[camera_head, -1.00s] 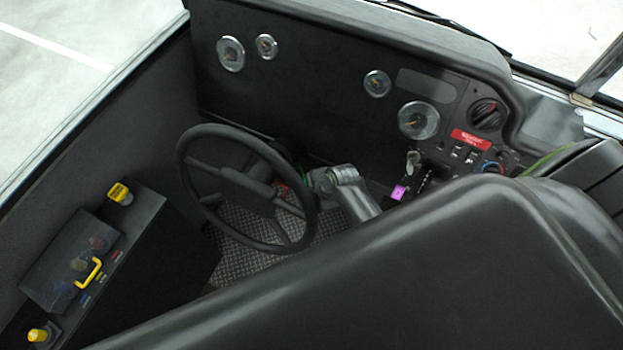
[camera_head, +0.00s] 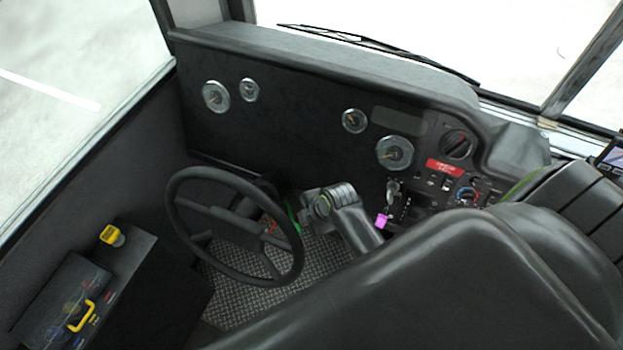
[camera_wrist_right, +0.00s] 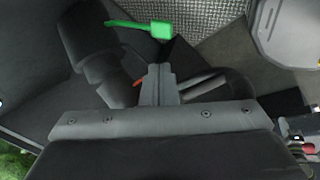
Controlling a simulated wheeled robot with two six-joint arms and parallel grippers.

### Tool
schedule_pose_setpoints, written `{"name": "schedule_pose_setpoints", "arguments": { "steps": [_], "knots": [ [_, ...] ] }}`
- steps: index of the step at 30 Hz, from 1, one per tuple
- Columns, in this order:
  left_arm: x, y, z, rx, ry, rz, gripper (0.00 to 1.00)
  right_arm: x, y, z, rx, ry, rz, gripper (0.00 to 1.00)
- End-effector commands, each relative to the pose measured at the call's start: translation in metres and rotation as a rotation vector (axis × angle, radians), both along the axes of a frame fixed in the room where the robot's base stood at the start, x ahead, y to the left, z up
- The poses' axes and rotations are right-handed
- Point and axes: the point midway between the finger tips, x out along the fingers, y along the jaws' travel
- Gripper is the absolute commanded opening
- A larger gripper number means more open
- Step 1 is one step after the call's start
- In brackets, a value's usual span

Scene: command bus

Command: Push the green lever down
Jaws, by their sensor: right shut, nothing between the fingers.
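The green lever (camera_wrist_right: 134,26) shows in the right wrist view as a thin bright green stalk with a square green end (camera_wrist_right: 161,30). In the head view only a small green strip (camera_head: 292,209) of it shows between the steering wheel and my right arm. My right gripper (camera_wrist_right: 160,68) is shut and empty in the wrist view. Its tips appear just below the lever's square end in the picture, with a small gap; I cannot tell the depth between them. My left gripper is in neither view.
The steering wheel (camera_head: 172,216) stands left of my right arm. A dashboard with gauges (camera_head: 394,153) and switches lies behind. A pink-tipped lever (camera_head: 382,221) is right of the arm. The large dark seat (camera_head: 430,290) fills the front. A side console (camera_head: 130,285) stands left.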

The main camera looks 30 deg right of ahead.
Motion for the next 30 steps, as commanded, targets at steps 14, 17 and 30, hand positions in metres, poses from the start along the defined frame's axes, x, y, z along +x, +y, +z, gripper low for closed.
{"name": "schedule_pose_setpoints", "arguments": {
  "steps": [14, 17, 30],
  "knots": [
    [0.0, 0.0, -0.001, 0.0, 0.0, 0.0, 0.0, -0.016, -0.008, 0.032, 0.0, 0.001, 0.0, 0.0],
    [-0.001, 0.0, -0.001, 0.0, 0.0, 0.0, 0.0, -0.016, -0.008, 0.033, 0.001, 0.001, 0.001, 0.0],
    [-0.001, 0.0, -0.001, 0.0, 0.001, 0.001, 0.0, -0.016, -0.008, 0.032, 0.001, 0.001, -0.002, 0.0]
  ]
}}
